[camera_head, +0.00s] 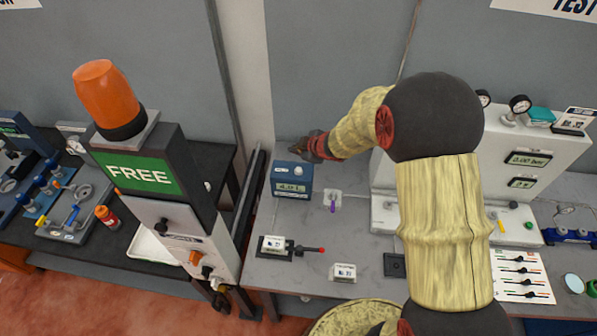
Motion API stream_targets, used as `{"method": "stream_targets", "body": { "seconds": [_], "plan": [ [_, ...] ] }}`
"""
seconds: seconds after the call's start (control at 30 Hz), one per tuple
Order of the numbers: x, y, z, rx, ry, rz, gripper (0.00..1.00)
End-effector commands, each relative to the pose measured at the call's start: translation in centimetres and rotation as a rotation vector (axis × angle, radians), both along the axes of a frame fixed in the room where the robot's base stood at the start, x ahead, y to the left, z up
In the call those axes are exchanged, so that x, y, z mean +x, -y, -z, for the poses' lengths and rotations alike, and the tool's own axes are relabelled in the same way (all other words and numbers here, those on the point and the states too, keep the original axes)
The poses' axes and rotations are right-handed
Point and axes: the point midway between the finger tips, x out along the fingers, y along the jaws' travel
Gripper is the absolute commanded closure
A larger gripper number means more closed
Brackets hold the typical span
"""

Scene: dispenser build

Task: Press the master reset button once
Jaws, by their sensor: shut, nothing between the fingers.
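My gripper (299,148) is shut and empty. It is small in the picture, dark, at the end of my arm, and points left at the back of the grey bench. It is just above and behind a blue box (292,180) whose display seems to read 4.01. A small pale round part (282,167) sits on the box's top, slightly left of and below the fingertips in the picture. I cannot tell whether they touch the box. No label for a master reset button is readable, so I cannot tell which part it is.
A tower with a green FREE sign (140,172) and orange lamp (107,95) stands left. A white test stand (505,160) is right, partly behind my arm.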

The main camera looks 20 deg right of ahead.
Motion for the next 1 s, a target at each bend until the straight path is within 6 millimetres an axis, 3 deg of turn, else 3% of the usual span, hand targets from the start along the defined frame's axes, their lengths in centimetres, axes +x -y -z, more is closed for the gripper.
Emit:
{"method": "stream_targets", "body": {
  "seconds": [0.53,1.0],
  "plan": [
    [0.0,0.0,6.6,-0.001,0.000,-0.001,1.00],
    [0.0,0.0,7.3,0.000,0.000,0.000,1.00]
  ]
}}
